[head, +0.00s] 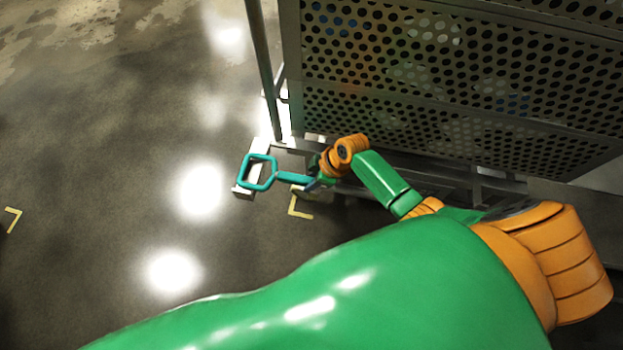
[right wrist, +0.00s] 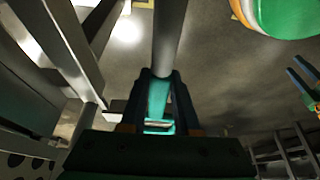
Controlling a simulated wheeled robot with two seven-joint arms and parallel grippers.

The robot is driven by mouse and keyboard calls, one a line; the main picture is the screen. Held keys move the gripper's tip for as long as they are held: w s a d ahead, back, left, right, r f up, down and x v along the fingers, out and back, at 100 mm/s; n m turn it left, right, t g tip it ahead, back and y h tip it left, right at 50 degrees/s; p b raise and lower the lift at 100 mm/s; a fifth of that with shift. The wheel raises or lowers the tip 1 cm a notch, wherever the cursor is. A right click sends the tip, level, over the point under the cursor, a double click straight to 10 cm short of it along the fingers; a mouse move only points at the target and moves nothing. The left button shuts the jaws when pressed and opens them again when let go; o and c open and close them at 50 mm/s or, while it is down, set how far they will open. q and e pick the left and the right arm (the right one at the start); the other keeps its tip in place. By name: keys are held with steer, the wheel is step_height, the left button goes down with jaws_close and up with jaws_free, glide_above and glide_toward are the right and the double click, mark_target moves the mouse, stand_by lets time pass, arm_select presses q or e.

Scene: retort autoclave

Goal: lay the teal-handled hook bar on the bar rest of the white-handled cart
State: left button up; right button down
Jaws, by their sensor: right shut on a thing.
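The teal-handled hook bar shows its square teal loop (head: 257,172) in the head view, low beside a perforated metal cart (head: 450,80). My right gripper (head: 318,182) is shut on the bar's teal stem, right of the loop. In the right wrist view, teal (right wrist: 158,98) shows between the right gripper's fingers (right wrist: 155,105). The hook end is hidden. I cannot make out a white handle or the bar rest clearly. My left gripper (right wrist: 306,84) shows only at the right edge of the right wrist view, its fingers apart and nothing visible between them.
A pale bracket-like part (head: 262,150) lies close to the teal loop at the cart's foot. A grey upright post (head: 262,70) rises at the cart's left side. Yellow corner marks (head: 298,207) are on the floor. The shiny floor (head: 120,180) to the left is clear.

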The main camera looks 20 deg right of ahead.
steer(key=shift+f, duration=0.25)
stand_by(0.3)
steer(key=c, duration=0.6)
jaws_free()
steer(key=shift+o, duration=0.2)
